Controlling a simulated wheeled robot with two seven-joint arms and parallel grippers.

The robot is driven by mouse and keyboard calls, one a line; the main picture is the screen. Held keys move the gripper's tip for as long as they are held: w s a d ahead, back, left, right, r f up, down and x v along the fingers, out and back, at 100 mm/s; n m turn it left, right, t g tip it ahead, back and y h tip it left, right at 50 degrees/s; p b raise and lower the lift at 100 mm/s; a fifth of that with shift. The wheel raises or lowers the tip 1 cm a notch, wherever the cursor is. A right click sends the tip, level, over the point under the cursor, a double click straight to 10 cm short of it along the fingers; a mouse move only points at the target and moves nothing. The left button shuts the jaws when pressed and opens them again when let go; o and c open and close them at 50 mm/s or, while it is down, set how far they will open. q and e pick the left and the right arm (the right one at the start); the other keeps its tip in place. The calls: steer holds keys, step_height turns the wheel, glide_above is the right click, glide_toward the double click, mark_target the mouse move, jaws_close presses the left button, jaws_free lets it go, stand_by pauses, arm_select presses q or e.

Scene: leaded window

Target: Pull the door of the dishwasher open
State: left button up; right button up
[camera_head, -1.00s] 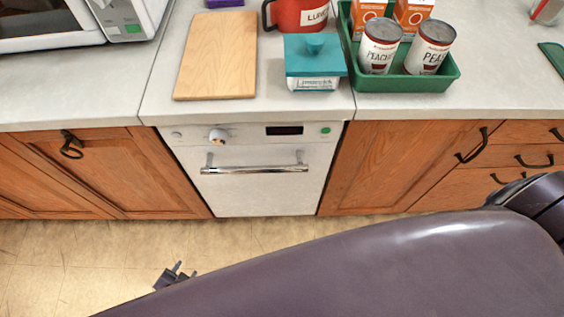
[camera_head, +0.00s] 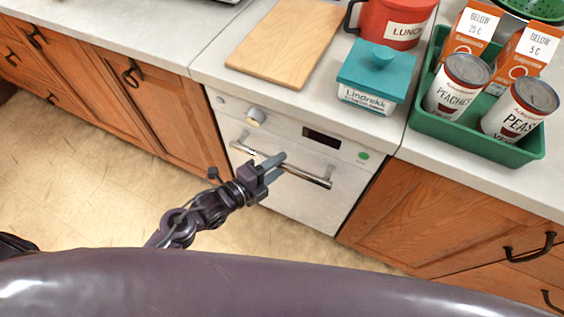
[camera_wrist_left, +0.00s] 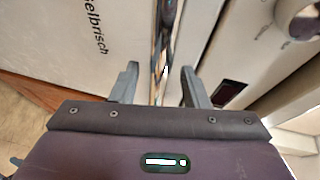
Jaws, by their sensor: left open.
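The white dishwasher (camera_head: 285,200) stands under the counter with its door shut. A chrome bar handle (camera_head: 310,177) runs across the upper part of the door, with a knob, a dark display and a green button above it. My left gripper (camera_head: 277,163) is at the middle of the handle and hides part of it. In the left wrist view the gripper (camera_wrist_left: 160,84) is open, and the bar handle (camera_wrist_left: 167,40) runs lengthwise between its two fingers, with gaps beside it. My right gripper is in neither view.
Wooden cupboards (camera_head: 130,85) flank the dishwasher. On the counter are a cutting board (camera_head: 287,42), a teal-lidded container (camera_head: 375,75), a red mug (camera_head: 395,20) and a green tray (camera_head: 465,137) with cans and cartons. The floor (camera_head: 75,160) in front is clear.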

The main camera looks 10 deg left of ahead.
arm_select(q)
steer(key=shift+x, duration=0.85)
jaws_close()
